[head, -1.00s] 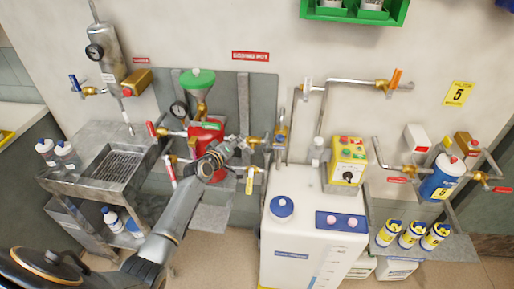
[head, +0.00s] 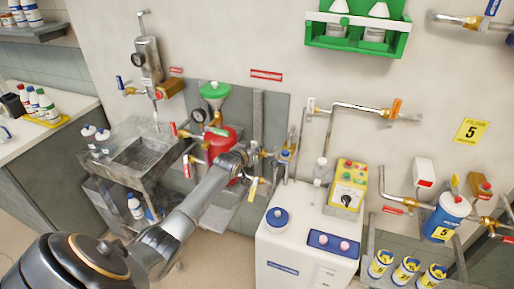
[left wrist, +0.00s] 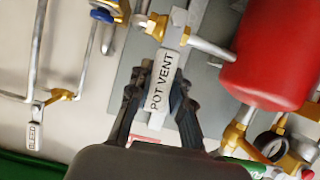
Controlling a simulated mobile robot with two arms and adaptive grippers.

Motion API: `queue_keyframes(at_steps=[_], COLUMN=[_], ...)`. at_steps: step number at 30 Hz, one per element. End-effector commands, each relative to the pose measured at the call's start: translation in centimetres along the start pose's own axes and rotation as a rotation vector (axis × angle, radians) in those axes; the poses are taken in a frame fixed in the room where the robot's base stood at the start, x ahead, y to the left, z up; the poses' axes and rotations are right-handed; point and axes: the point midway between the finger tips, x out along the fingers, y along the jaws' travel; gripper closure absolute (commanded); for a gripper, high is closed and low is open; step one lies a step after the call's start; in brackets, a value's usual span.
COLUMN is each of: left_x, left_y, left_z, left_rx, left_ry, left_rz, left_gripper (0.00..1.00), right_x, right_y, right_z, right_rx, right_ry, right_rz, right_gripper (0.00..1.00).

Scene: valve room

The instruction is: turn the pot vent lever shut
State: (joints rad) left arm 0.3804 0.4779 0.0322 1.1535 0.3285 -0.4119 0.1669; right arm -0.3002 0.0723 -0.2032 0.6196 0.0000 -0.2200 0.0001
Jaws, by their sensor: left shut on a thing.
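The pot vent lever (left wrist: 162,82) carries a white label reading "POT VENT" in the left wrist view. Its brass valve (left wrist: 157,27) is above it, on a pipe leading right to the red dosing pot (left wrist: 272,50). The lever appears to run across that pipe. My left gripper (left wrist: 158,108) is shut on the lever, one dark finger on each side of the label. In the head view my left gripper (head: 257,155) is at the right side of the red pot (head: 221,143); the lever is hard to make out there. My right gripper is not in view.
A green funnel (head: 215,91) tops the pot. Other valves and pipes lie close, including a lever labelled "BLEED" (left wrist: 34,138). A white tank (head: 300,250) stands at right below the gripper, and a metal sink (head: 145,150) stands at left.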

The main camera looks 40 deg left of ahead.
Motion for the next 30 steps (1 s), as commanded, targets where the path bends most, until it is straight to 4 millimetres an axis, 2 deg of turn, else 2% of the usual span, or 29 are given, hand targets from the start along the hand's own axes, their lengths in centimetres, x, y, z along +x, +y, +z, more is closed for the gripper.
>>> queue_keyframes(at_steps=[21,22,24,25,30], left_x=[0.03,0.03,0.03,0.03,0.02], left_y=[-0.12,-0.12,-0.13,-0.13,-0.16], left_z=[0.14,0.14,0.14,0.14,0.09], left_rx=[0.069,0.069,0.068,0.067,0.066], left_ry=[-0.001,-0.001,-0.001,-0.001,0.000], left_rz=[-0.026,-0.026,-0.026,-0.026,-0.027], left_gripper=[1.00,0.74,0.60,0.56,0.56], right_x=[-0.58,-0.58,-0.59,-0.59,-0.59], right_y=[0.78,0.78,0.78,0.78,0.79], right_z=[0.05,0.05,0.05,0.05,0.05], right_rx=[0.001,0.001,0.001,0.001,0.001], right_ry=[-0.001,-0.001,-0.001,-0.001,-0.001], right_rz=[0.009,0.009,0.009,0.009,0.009], right_gripper=[0.56,0.56,0.56,0.56,0.56])
